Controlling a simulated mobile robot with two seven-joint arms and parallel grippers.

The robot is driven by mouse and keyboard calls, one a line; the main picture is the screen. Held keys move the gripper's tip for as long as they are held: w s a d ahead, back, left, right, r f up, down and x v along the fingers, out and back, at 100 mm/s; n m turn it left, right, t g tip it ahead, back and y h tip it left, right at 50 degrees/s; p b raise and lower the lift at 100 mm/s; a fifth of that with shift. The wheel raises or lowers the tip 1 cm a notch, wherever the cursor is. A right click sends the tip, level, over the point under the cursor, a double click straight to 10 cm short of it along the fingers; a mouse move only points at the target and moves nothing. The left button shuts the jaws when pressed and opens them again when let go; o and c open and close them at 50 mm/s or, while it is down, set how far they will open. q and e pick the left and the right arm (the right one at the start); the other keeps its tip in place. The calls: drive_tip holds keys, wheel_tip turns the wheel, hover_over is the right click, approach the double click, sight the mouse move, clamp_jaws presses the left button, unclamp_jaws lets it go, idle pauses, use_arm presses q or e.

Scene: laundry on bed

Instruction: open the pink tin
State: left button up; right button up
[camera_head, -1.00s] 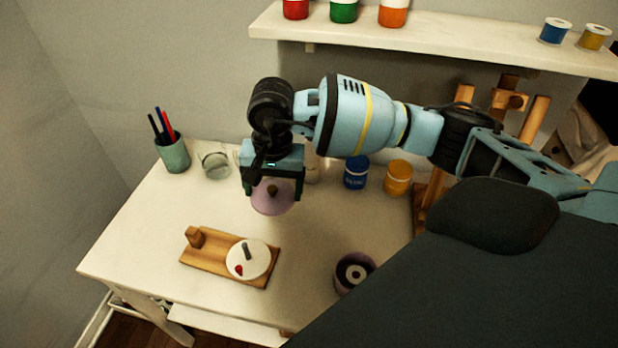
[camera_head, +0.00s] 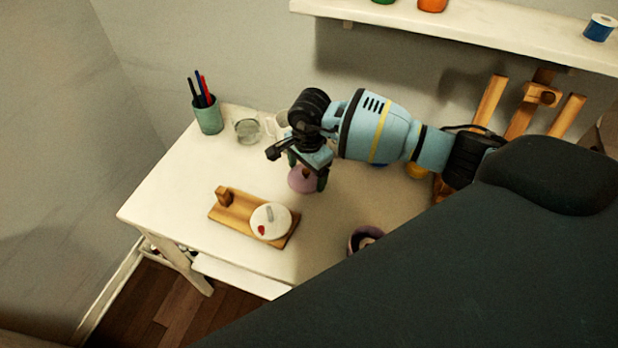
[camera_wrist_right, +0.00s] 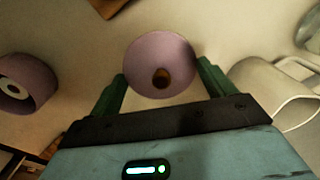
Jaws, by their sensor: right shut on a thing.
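The pink tin stands on the white desk as an open, round, mauve-pink body (camera_head: 354,240), partly hidden behind my own dark body. A pale ring-shaped item lies inside it. The tin also shows at the left of the right wrist view (camera_wrist_right: 40,76). Its mauve lid (camera_head: 301,181) with a brown knob is apart from it, to the left and farther back. My right gripper (camera_head: 308,172) is shut on the lid; in the right wrist view its green fingers flank the lid (camera_wrist_right: 160,50). I cannot tell whether the lid touches the desk. My left gripper is out of view.
A wooden board (camera_head: 232,212) with a white round item (camera_head: 272,226) lies left of the tin. A green pen cup (camera_head: 208,117), a glass jar (camera_head: 247,131) and a white mug (camera_wrist_right: 262,85) stand at the back. An easel (camera_head: 525,110) is at the right.

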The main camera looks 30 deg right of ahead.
sight(307, 175)
drive_tip(key=shift+f, duration=2.1)
drive_tip(key=shift+f, duration=0.15)
drive_tip(key=o, duration=1)
drive_tip(key=r, duration=1.2)
drive_tip(key=shift+s+d+r+p, duration=0.1)
drive_tip(key=shift+s+r+p, duration=0.05)
drive_tip(key=shift+s+p, duration=0.2)
